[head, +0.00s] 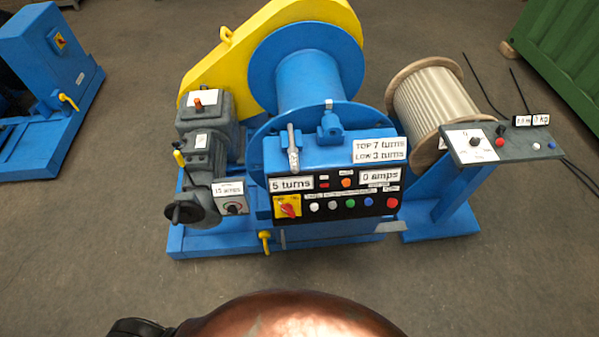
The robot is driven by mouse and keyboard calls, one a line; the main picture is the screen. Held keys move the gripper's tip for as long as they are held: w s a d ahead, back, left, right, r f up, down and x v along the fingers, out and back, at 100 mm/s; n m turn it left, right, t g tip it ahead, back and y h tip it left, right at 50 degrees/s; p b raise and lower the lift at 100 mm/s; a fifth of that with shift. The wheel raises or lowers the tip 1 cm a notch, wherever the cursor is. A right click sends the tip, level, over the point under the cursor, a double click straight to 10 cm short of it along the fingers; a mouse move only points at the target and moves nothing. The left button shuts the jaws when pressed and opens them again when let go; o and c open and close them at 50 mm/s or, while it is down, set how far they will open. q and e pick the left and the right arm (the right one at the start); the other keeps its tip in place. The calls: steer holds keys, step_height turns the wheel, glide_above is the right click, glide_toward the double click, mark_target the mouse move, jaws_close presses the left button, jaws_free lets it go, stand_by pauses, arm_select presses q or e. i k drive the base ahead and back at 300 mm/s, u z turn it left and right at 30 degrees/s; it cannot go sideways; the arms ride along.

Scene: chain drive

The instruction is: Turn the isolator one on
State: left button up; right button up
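A rotary isolator switch (288,207) with a red handle on a yellow plate is at the left end of the black control panel (345,207), on the front of the blue winch (305,85). Its handle looks slanted; its position marks are too small to read. A second small yellow isolator plate (60,41) is on the blue machine (45,55) at the far left. I cannot read a number on either one. Neither of my grippers is in view.
The panel also carries several push buttons (350,203) and displays reading "5 turns" (291,184) and "0 amps" (379,177). A rope drum (435,105) and grey console (500,146) stand on the right, with cables behind. A green container (560,50) is at the far right. The front floor is clear.

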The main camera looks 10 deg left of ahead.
mark_target(287, 208)
steer(key=u, duration=2.95)
steer(key=k, duration=0.9)
steer(key=z, duration=2.2)
